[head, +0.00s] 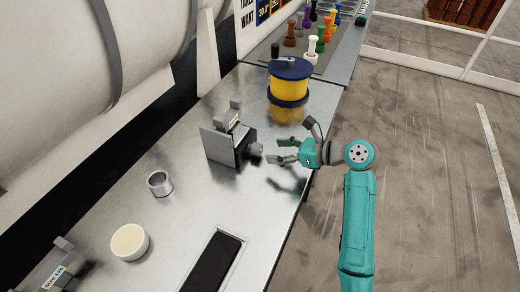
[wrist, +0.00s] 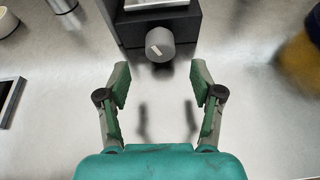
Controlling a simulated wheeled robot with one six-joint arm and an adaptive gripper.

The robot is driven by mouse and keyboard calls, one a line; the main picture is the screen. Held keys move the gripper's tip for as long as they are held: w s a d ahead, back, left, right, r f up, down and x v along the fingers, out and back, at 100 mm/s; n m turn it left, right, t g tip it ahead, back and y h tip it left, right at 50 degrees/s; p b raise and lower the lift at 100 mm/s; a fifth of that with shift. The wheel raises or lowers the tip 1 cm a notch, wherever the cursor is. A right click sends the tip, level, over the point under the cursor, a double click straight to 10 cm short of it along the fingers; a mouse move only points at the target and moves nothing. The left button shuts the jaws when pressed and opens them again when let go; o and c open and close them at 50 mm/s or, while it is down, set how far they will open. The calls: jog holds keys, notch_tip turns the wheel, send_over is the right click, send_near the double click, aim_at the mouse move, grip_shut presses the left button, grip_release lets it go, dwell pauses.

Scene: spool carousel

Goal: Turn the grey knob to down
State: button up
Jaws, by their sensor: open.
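The grey knob (wrist: 160,44) is a short cylinder on the front of a dark box (wrist: 128,30) in the wrist view. A pale mark lies slanted across its face. In the head view the knob (head: 256,149) sticks out from the right side of the box (head: 229,146), towards my arm. My gripper (head: 268,152) is open and empty, just in front of the knob. In the wrist view my gripper (wrist: 159,75) has its two fingers spread wide, with the knob beyond the tips and between them. The fingers do not appear to touch the knob.
A yellow and blue carousel (head: 289,88) stands behind the box, with several coloured spools (head: 320,36) further back. A metal cup (head: 159,183), a cream bowl (head: 130,242) and a black inset pad (head: 214,264) are on the steel bench (head: 190,215) nearer me.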

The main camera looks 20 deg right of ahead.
aim_at(261, 150)
jog(key=x, duration=0.7)
jog(key=shift+d, duration=0.1)
jog(key=shift+c, duration=0.3)
jog(key=c, duration=1.1)
jog(key=shift+n+t+h, duration=0.3)
jog(key=shift+n, duration=0.3)
